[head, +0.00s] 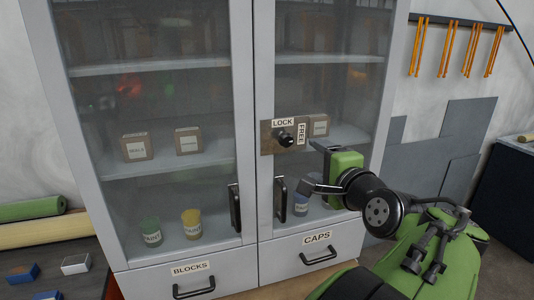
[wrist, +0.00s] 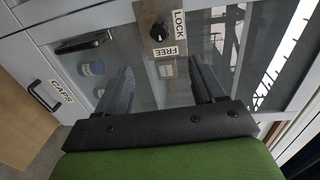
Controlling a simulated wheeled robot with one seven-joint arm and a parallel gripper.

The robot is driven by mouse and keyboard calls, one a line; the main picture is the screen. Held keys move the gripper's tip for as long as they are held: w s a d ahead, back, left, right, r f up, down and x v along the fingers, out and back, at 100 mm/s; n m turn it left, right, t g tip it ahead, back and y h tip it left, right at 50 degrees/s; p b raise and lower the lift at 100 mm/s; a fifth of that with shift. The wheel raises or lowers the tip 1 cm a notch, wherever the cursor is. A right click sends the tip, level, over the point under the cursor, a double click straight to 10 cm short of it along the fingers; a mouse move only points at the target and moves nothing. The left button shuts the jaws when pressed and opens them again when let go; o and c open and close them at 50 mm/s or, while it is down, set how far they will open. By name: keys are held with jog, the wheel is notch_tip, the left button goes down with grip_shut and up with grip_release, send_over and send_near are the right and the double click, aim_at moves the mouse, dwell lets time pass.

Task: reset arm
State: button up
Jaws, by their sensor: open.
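My gripper (head: 322,168) is on the end of my green arm, in front of the right glass door of the grey cabinet (head: 240,60). In the wrist view my gripper (wrist: 160,85) shows two dark fingers spread apart with nothing between them. A black lock knob (head: 285,139) on a brown plate, with LOCK and FREE labels, is just left of my gripper in the head view. The knob also shows in the wrist view (wrist: 158,32), beyond the fingers and apart from them. Both glass doors look shut.
Black door handles (head: 235,208) (head: 280,199) stick out at the cabinet's middle. Drawers labelled BLOCKS (head: 193,289) and CAPS (head: 318,256) are below and look shut. Boxes and jars stand behind the glass. Orange tools (head: 450,48) hang at the right; rolls and small blocks lie at the left.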

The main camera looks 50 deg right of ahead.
jog(key=shift+w+a, duration=0.1)
jog(key=w+a+f+n+g+y, duration=0.1)
jog(key=w+a+f+n+y, duration=0.15)
jog(key=a+f+n, duration=0.4)
jog(key=w+a+f+n+g+y, duration=0.1)
jog(key=w+a+n+g+y, duration=0.2)
jog(key=a, duration=0.7)
jog(key=w+a+f+n+y, duration=0.1)
jog(key=a+f+n+y, duration=0.25)
jog(key=a+n, duration=0.35)
jog(key=s+a+f+n+g, duration=0.4)
jog(key=s+a+f+n, duration=0.3)
jog(key=s, duration=0.3)
jog(key=shift+s+a+n+g, duration=0.15)
jog(key=shift+a+n+g, duration=0.25)
jog(key=shift+a, duration=0.4)
jog(key=shift+f, duration=0.1)
jog(key=shift+c, duration=0.2)
